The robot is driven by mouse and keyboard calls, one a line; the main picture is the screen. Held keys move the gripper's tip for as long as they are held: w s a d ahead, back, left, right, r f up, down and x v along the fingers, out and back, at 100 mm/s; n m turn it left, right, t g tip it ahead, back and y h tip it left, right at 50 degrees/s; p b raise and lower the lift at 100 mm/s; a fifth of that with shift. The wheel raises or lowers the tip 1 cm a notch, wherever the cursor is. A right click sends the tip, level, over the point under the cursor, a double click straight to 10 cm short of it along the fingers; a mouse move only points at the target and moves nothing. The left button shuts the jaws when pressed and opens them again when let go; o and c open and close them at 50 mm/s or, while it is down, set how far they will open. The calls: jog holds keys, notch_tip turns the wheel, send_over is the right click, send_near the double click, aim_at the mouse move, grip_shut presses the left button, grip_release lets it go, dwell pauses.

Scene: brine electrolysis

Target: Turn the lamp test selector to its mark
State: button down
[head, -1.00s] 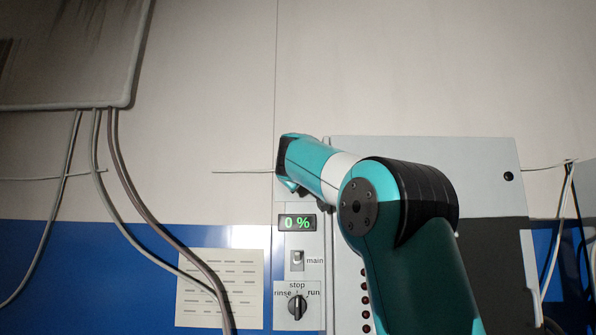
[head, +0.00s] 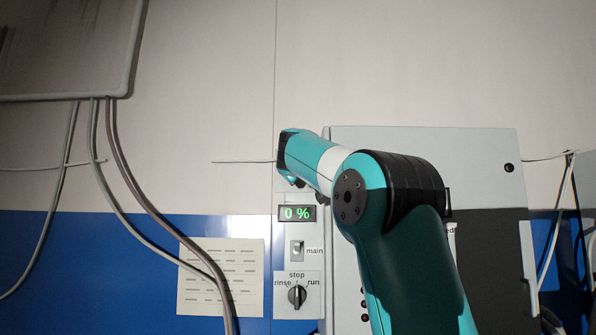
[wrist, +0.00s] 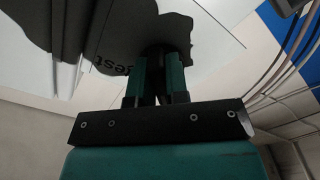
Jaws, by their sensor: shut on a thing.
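In the wrist view, my gripper (wrist: 157,88) has its two teal fingers closed on a dark knob (wrist: 156,54), the lamp test selector. The knob lies mostly in shadow between the fingertips, so its pointer and mark cannot be made out. Part of a printed label (wrist: 126,71), reading "est", shows just left of the fingers on the pale panel. In the head view, my own arm covers the gripper and this selector.
In the head view, a display (head: 297,213) reads 0 %, above a main switch (head: 297,251) and a rinse/stop/run selector (head: 297,296). A grey cabinet (head: 480,165) stands behind my arm.

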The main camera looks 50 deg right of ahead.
jog(key=m+b, duration=0.1)
jog(key=m, duration=0.2)
jog(key=shift+m, duration=0.4)
jog(key=m+b, duration=0.1)
jog(key=m, duration=0.4)
jog(key=shift+w+a+m, duration=0.1)
jog(key=shift+m, duration=0.2)
jog(key=m+b, duration=0.1)
jog(key=m, duration=0.3)
jog(key=shift+w+a, duration=0.1)
jog(key=shift+r+m+b, duration=0.15)
jog(key=shift+m+b, duration=0.3)
jog(key=shift+m, duration=1.75)
jog(key=c, duration=1.1)
grip_release()
